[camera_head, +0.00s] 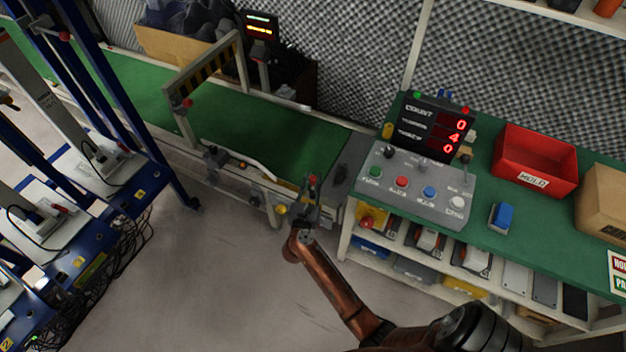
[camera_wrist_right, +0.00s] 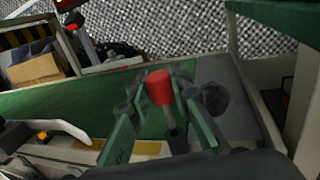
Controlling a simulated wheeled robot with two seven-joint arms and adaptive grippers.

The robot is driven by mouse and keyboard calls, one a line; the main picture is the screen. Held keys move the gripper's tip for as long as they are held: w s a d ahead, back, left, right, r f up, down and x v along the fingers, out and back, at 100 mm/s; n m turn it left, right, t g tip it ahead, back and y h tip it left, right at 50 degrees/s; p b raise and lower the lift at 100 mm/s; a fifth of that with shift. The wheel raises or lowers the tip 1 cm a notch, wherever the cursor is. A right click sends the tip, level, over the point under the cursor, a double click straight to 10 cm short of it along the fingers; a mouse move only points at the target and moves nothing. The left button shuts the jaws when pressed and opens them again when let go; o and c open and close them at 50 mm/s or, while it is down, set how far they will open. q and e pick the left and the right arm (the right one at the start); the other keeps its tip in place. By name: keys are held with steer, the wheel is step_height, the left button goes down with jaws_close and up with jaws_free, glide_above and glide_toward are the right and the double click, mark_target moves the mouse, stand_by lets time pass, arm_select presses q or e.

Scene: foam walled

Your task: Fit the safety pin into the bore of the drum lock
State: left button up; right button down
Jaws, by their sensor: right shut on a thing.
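My right gripper (camera_head: 312,198) is shut on the safety pin (camera_head: 312,180), whose red head shows above the dark fingers. In the right wrist view, the pin's red head (camera_wrist_right: 160,87) stands between the fingertips, with a dark shaft below it. A dark rounded part (camera_head: 342,173), which may be the drum lock, sits on the grey end of the conveyor. It also shows in the right wrist view (camera_wrist_right: 215,98), just right of the fingers and partly behind them. Its bore cannot be made out. I cannot tell whether the pin touches it. My left gripper is not in view.
The green conveyor (camera_head: 270,133) runs to the upper left under a striped gate (camera_head: 203,73). To the right, a green bench holds a control panel (camera_head: 415,190), a count display (camera_head: 436,126), a red bin (camera_head: 535,160) and a cardboard box (camera_head: 604,200). Blue racks (camera_head: 130,115) stand left.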

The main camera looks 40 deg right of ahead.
mark_target(313, 188)
steer(key=shift+f, duration=0.15)
steer(key=shift+f+b, duration=0.3)
steer(key=shift+f, duration=0.05)
steer(key=shift+f+b, duration=1.1)
steer(key=shift+f, duration=0.55)
steer(key=c, duration=1.7)
jaws_free()
step_height(313, 188, up, 10)
